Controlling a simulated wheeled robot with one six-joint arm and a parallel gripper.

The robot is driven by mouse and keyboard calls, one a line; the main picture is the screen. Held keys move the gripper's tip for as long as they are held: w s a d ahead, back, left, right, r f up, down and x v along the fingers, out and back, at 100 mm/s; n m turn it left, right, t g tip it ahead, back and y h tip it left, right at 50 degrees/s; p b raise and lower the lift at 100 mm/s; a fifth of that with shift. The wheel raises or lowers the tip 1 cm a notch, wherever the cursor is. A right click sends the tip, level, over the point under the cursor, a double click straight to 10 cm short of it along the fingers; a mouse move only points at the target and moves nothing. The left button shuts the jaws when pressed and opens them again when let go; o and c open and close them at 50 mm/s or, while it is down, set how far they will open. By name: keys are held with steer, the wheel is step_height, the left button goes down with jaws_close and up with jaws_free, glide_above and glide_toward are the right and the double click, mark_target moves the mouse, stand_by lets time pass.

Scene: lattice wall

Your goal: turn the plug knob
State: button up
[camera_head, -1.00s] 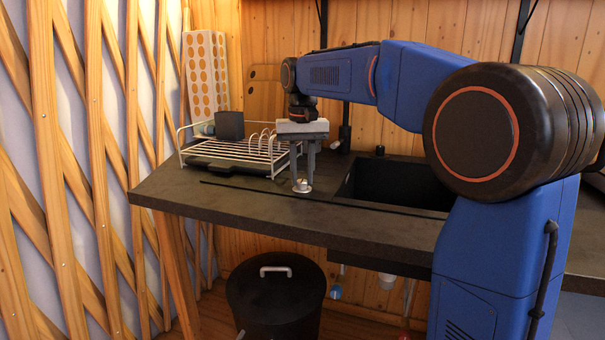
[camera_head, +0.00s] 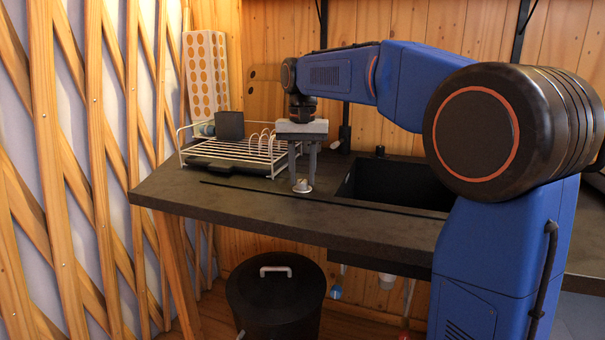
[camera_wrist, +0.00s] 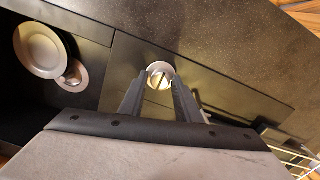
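My gripper (camera_head: 304,176) points straight down over the knob. In the wrist view my gripper (camera_wrist: 160,80) has its two grey fingers apart, one on each side of the knob. I cannot tell whether the fingertips touch it.
A white dish rack (camera_head: 235,152) stands to the left. A black lidded bin (camera_head: 275,300) is under the counter. A wooden lattice (camera_head: 95,160) is at the left.

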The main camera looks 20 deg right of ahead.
mark_target(303, 181)
steer(key=shift+o, duration=0.9)
steer(key=shift+r, duration=0.2)
step_height(303, 181, up, 17)
steer(key=shift+r, duration=0.1)
